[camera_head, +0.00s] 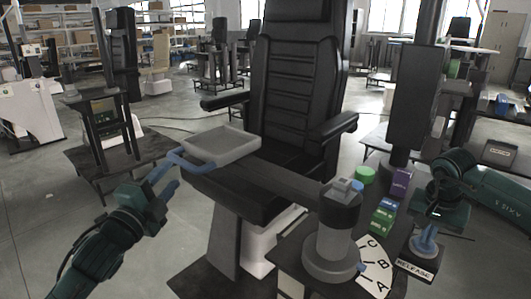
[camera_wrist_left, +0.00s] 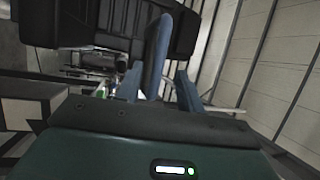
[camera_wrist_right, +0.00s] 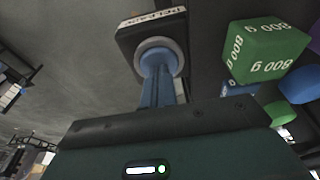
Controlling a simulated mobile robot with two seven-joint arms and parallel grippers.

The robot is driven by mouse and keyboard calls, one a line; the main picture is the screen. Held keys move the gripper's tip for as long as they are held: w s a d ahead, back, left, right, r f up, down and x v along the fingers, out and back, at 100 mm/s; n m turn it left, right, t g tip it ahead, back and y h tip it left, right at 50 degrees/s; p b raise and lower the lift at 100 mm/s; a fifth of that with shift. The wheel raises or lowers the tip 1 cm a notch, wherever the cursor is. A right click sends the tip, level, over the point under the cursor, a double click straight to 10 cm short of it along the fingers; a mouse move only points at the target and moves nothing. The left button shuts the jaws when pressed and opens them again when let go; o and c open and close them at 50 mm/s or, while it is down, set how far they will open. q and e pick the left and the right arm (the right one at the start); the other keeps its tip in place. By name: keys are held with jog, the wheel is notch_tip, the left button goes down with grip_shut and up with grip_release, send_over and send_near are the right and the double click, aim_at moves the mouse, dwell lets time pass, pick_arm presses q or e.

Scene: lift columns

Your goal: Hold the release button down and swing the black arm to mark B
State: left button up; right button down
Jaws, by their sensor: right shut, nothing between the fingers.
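The black arm (camera_head: 285,182) reaches left from a round column (camera_head: 337,232) and carries a grey tray (camera_head: 222,146). A blue handle (camera_head: 190,163) sticks out at the tray's left. My left gripper (camera_head: 163,182) is open near the handle; in the left wrist view a blue bar (camera_wrist_left: 156,50) shows between its spread fingers, with gaps beside it. A white card with marks C, B and A (camera_head: 376,264) lies right of the column base. My right gripper (camera_head: 428,232) is shut, its fingertips at the blue release button (camera_wrist_right: 158,62). I cannot tell how far the button is pressed.
Green blocks (camera_head: 383,216), a purple block (camera_head: 400,182) and a green round piece (camera_head: 364,174) stand between the column and my right arm. A black chair (camera_head: 298,80) stands behind the black arm. Floor is open at the left.

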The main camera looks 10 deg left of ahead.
aim_at(180, 164)
pick_arm(q)
jog(key=x, duration=0.8)
jog(key=shift+w+d, duration=0.1)
jog(key=shift+w, duration=0.05)
jog(key=shift+c, duration=0.4)
grip_shut()
